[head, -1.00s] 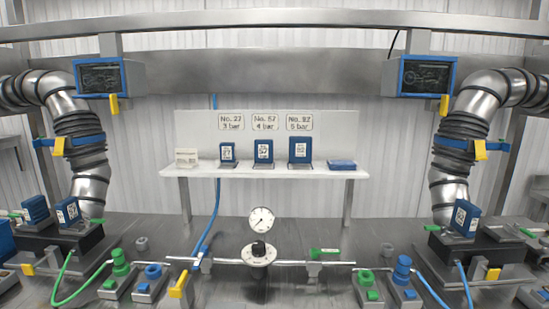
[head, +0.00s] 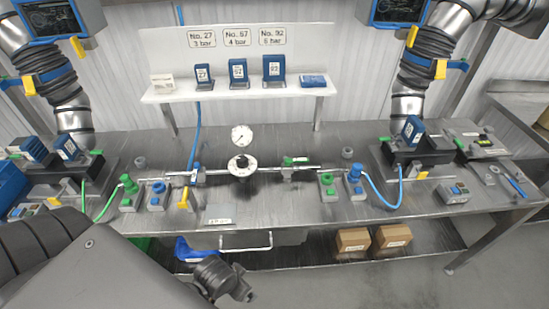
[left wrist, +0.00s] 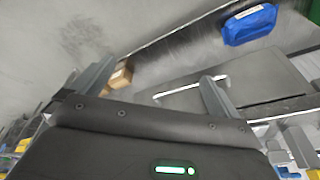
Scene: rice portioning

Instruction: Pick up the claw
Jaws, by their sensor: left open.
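I cannot pick out a claw for certain in either view. My left gripper (left wrist: 156,72) is open in the left wrist view, its two grey fingers wide apart with nothing between them. Beyond the fingers are the drawer front and a blue tray-like object (left wrist: 250,24). In the head view my left arm comes in at the lower left, and its dark end hangs in front of the bench; its fingers cannot be made out there. The blue object also shows under the bench edge in the head view (head: 186,248). My right gripper is not in view.
The steel bench (head: 270,205) carries a pipe with a gauge (head: 242,136), valves and buttons. A white shelf (head: 215,92) behind holds blue numbered blocks. A drawer handle (head: 246,246) juts out in front. Cardboard boxes (head: 352,239) stand on the lower shelf.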

